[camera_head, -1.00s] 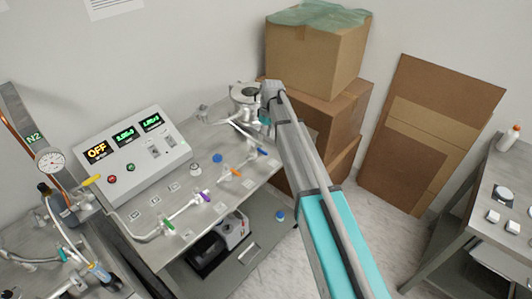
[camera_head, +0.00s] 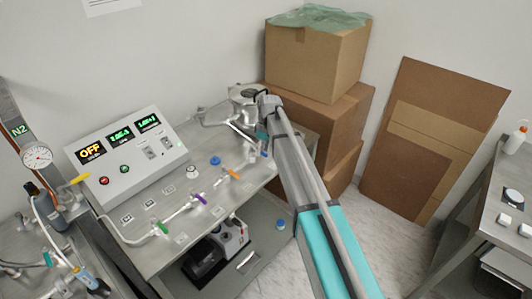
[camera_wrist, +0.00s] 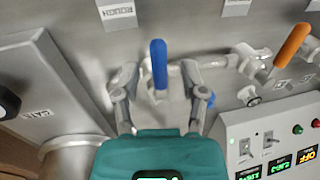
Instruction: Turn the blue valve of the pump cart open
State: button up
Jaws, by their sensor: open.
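The blue valve (camera_wrist: 159,64) has a lever handle on a pipe fitting and shows in the middle of the wrist view. The lever points up the picture, roughly across the line of the pipe. My gripper (camera_wrist: 158,76) is open, with one finger on each side of the blue lever and a visible gap on both sides. In the head view, the blue lever (camera_head: 264,154) is a small tip just below my gripper (camera_head: 262,137), at the right end of the pump cart (camera_head: 150,200). The arm hides part of the valve there.
An orange lever (camera_wrist: 292,46) stands beside the blue one on the pipe. Purple (camera_head: 200,198) and green (camera_head: 162,228) levers lie farther left. A control box (camera_head: 128,160) reading OFF stands behind. Cardboard boxes (camera_head: 318,60) stack behind my arm.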

dwell(0.3)
grip_shut()
jog(key=shift+d+f, duration=0.1)
jog(key=shift+d, duration=0.4)
jog(key=shift+a, duration=0.65)
jog(key=shift+w, duration=0.1)
